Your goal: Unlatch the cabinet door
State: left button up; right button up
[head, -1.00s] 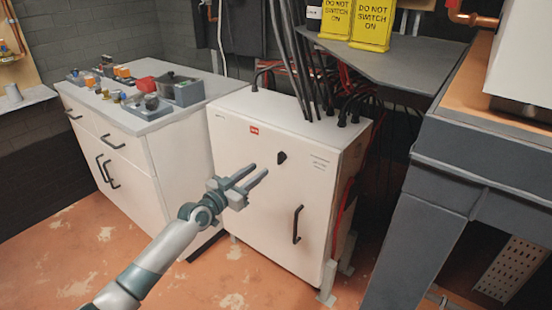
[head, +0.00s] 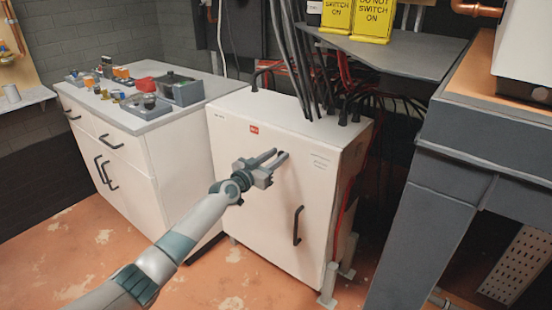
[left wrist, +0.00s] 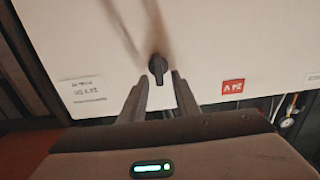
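The white cabinet (head: 252,180) stands in the middle of the head view with its door shut. A black latch knob (left wrist: 158,68) sits on the upper part of the door in the left wrist view. A black vertical handle (head: 298,225) is lower on the door. My left gripper (head: 280,154) is open in front of the door at the knob, and its fingers largely hide the knob in the head view. In the left wrist view its fingertips (left wrist: 160,78) are on either side of the knob, with gaps; contact cannot be told. My right gripper is not in view.
A white counter (head: 180,122) with drawers and small parts stands left of the cabinet. Black cables (head: 300,70) enter the cabinet's top. A grey bench (head: 430,200) stands close on the right. Open floor lies in front.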

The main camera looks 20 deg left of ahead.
pick_arm(q)
grip_shut()
